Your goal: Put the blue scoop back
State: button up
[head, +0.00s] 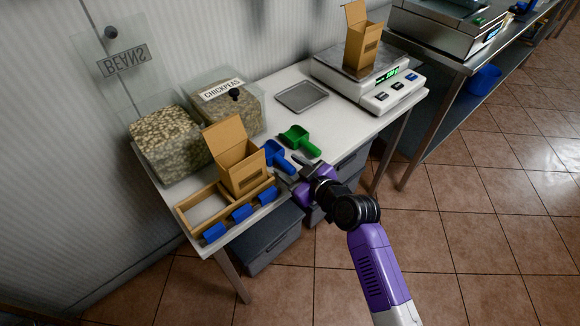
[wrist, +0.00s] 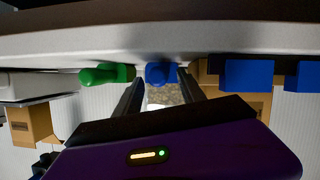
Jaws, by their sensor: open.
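The blue scoop (head: 276,154) lies on the white table just right of an open cardboard box, its handle pointing toward the front edge. My gripper (head: 297,172) is open at the table's front edge, close to the handle's end. In the wrist view the scoop's blue handle (wrist: 161,73) appears between the two open fingers (wrist: 159,84). I cannot tell whether they touch it. A bin of beans (head: 167,142) stands at the back left with its lid raised. The chickpeas bin (head: 238,110) beside it has its lid down.
A green scoop (head: 298,140) lies just right of the blue one. The cardboard box (head: 238,170) stands in a wooden tray (head: 187,221) with several blue parts along its front. A metal tray (head: 301,96) and a scale (head: 375,83) bearing another box (head: 362,45) are farther right.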

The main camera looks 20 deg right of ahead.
jog(key=v, duration=0.7)
jog(key=shift+s, duration=0.35)
jog(key=shift+d+r, duration=0.1)
jog(key=shift+r, duration=0.05)
